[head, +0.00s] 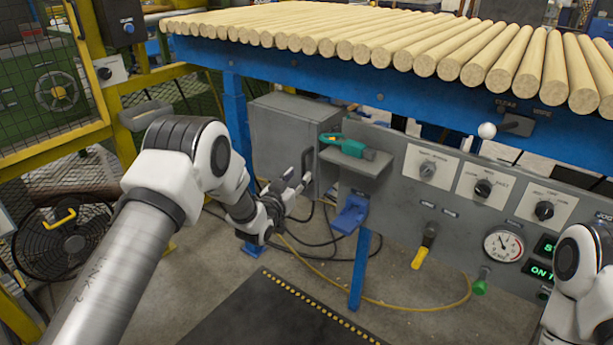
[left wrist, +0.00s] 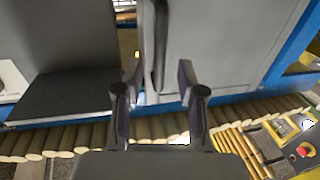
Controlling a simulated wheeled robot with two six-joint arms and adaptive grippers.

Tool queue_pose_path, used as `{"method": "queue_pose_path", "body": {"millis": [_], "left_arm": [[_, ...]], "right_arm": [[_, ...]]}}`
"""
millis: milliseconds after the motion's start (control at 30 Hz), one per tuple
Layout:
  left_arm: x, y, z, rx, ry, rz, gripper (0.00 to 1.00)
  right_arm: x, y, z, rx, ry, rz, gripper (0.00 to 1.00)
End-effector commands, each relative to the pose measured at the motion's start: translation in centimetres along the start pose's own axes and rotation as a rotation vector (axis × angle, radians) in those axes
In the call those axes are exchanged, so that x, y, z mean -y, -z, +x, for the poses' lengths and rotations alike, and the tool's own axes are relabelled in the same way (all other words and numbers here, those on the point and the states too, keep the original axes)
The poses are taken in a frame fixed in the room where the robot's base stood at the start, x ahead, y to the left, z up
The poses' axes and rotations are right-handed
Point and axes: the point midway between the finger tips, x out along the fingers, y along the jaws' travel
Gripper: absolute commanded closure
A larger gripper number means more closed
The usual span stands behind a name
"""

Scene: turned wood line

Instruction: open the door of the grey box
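The grey box (head: 280,130) hangs under the blue roller table, left of the control panel. Its door looks shut in the head view. In the left wrist view the grey door (left wrist: 215,45) fills the upper middle and right, with a dark upright handle (left wrist: 160,45) on it. My left gripper (head: 300,184) is at the box's front. In the left wrist view its two fingers (left wrist: 160,78) are apart, one on each side of the handle's line. I cannot tell if either touches it. Of my right arm only a link shows at the right edge; its gripper is out of view.
The control panel (head: 391,178) with knobs and a gauge stands right of the box. A small shelf (head: 357,163) with a green and grey tool (head: 347,146) juts out close to my left gripper. The table above carries wooden rods (head: 400,40). Cables hang below the box.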

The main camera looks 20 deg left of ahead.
Motion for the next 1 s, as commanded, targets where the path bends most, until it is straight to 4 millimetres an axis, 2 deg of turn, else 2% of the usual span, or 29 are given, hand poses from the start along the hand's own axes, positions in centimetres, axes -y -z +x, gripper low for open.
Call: {"method": "queue_pose_path", "body": {"millis": [100, 200, 500, 533, 600, 633, 1000], "left_arm": [[-0.1, -0.2, 2.3, -0.002, -0.001, 0.001, 0.61], [-0.1, -0.2, 3.7, 0.000, -0.001, 0.001, 0.61], [-0.1, -0.1, 4.4, 0.002, 0.000, -0.001, 0.61], [-0.1, -0.1, 4.4, 0.002, 0.000, -0.001, 0.68], [-0.1, -0.1, 4.4, 0.003, 0.000, -0.001, 0.93], [-0.1, -0.1, 4.4, 0.003, 0.000, -0.001, 1.00], [0.1, -0.1, 4.1, 0.004, -0.013, 0.000, 1.00]], "right_arm": [[0.0, 0.0, 0.7, 0.000, 0.000, 0.000, 1.00], [0.0, 0.0, 0.9, 0.000, 0.000, 0.000, 1.00], [0.0, 0.0, 0.9, 0.001, 0.000, 0.000, 1.00], [0.0, 0.0, 0.9, 0.001, 0.000, 0.000, 1.00], [0.0, 0.0, 0.9, 0.001, 0.000, 0.000, 1.00], [0.0, 0.0, 0.9, 0.001, 0.000, 0.000, 1.00], [0.0, 0.0, 0.7, 0.001, 0.000, 0.000, 1.00]]}}
